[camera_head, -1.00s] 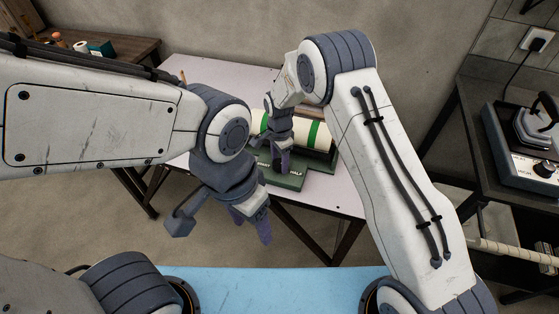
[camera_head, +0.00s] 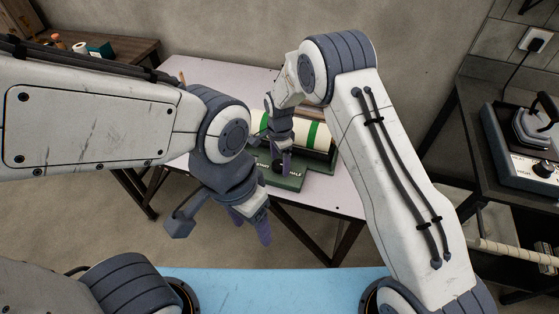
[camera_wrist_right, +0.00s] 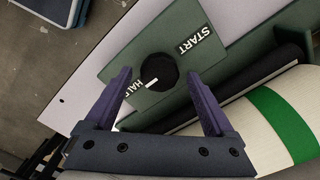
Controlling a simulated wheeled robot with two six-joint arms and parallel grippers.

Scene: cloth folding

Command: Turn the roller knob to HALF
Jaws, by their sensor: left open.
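The black roller knob (camera_wrist_right: 157,72) sits on a green panel (camera_wrist_right: 122,66). In the right wrist view its white pointer line is at the lower left and points toward the HALF label (camera_wrist_right: 132,89). The START label (camera_wrist_right: 195,40) is at the upper right. My right gripper (camera_wrist_right: 158,73) is open. Its purple fingers stand on either side of the knob, with a visible gap at each side. In the head view my right gripper (camera_head: 278,160) is over the panel and partly covers the knob. My left gripper (camera_head: 250,222) is open and empty, in front of the table.
The green-framed machine has a cream roller (camera_head: 296,130) with green bands, behind the panel. It stands on a pale table (camera_head: 325,192). My left arm hides the table's left part. A dark side table at the right holds a device (camera_head: 522,140).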

